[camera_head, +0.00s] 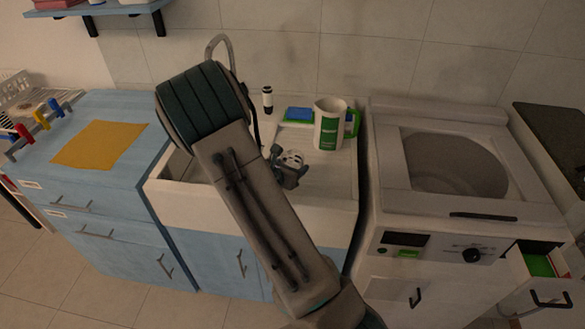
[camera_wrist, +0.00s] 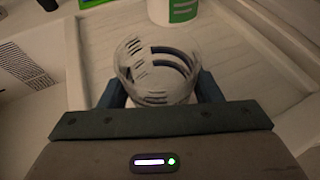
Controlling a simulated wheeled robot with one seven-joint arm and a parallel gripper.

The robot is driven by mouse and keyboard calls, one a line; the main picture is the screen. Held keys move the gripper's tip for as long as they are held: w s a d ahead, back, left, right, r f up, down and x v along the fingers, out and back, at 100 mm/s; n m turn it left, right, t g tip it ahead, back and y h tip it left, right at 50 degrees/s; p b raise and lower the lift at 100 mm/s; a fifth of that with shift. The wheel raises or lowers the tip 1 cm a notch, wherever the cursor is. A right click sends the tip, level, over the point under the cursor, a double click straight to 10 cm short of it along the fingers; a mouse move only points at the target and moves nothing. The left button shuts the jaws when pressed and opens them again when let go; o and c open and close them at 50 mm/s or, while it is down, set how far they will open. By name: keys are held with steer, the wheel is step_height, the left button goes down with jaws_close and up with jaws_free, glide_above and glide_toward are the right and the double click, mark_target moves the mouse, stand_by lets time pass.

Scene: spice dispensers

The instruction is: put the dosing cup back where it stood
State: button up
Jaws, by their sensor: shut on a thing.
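The dosing cup (camera_head: 292,157) is a small clear cup with dark markings. My gripper (camera_head: 290,174) is shut on it, over the pale drainboard beside the sink (camera_head: 327,178). In the wrist view the cup (camera_wrist: 155,68) sits between the two blue-grey fingers (camera_wrist: 160,88), its round rim facing the camera. I cannot tell whether the cup's base touches the drainboard. My arm hides much of the sink basin and part of the tap.
A white and green jug (camera_head: 328,125) stands just behind the cup, with a blue and green sponge (camera_head: 299,114) and a small dark-capped bottle (camera_head: 267,99) further back. The top-loading washer (camera_head: 455,165) stands to the right. Bare drainboard lies right of the cup.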

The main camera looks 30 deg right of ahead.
steer(key=shift+f, duration=0.6)
steer(key=shift+f, duration=0.15)
steer(key=o, duration=1.1)
